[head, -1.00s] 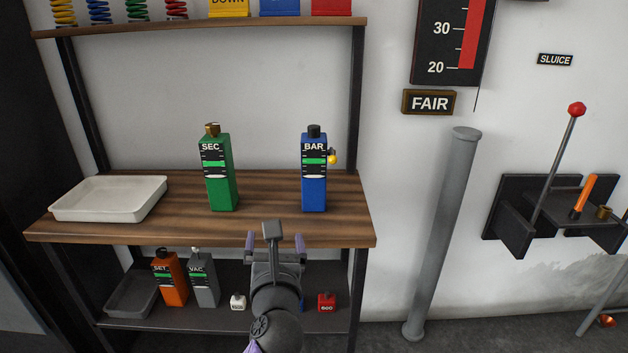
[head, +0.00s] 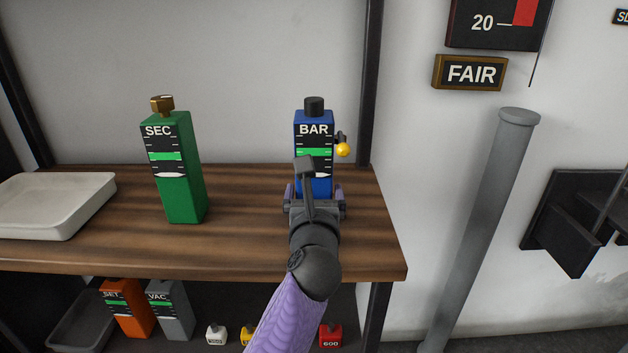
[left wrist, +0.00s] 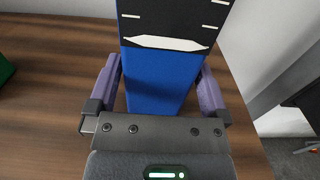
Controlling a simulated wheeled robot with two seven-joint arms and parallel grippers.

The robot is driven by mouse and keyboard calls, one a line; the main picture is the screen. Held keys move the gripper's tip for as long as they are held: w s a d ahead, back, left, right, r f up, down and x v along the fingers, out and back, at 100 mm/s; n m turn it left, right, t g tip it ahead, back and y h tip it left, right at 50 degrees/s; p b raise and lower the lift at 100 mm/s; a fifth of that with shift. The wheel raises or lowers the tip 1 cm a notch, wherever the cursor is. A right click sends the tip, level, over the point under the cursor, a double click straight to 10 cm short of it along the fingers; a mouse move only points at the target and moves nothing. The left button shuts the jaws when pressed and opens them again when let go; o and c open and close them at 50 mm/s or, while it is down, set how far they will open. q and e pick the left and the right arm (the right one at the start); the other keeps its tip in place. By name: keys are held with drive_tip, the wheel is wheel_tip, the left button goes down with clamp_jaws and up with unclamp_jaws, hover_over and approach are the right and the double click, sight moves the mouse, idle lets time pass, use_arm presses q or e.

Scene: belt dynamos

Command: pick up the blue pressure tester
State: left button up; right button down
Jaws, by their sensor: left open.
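The blue pressure tester (head: 313,122), labelled BAR, stands upright on the wooden shelf, with a black cap and a yellow knob on its right side. My left gripper (head: 315,192) is in front of its lower part and hides some of it. In the left wrist view the blue body (left wrist: 162,82) stands between the two purple fingers of my left gripper (left wrist: 162,85), one on each side. The fingers are open, with a small gap showing at the sides. My right gripper is in neither view.
A green SEC device (head: 178,190) stands left of the tester on the shelf (head: 245,235). A white tray (head: 60,228) lies farther left. Below are an orange device (head: 127,312), a grey VAC device (head: 170,312) and small weights. A grey post (head: 485,215) stands to the right.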

use_arm(q)
drive_tip(key=shift+w+f+b, duration=0.35)
drive_tip(key=shift+w+f, duration=0.15)
drive_tip(key=shift+w, duration=0.4)
drive_tip(key=shift+w+r, duration=0.35)
drive_tip(key=shift+w, duration=0.1)
drive_tip(key=shift+r, duration=0.15)
clamp_jaws()
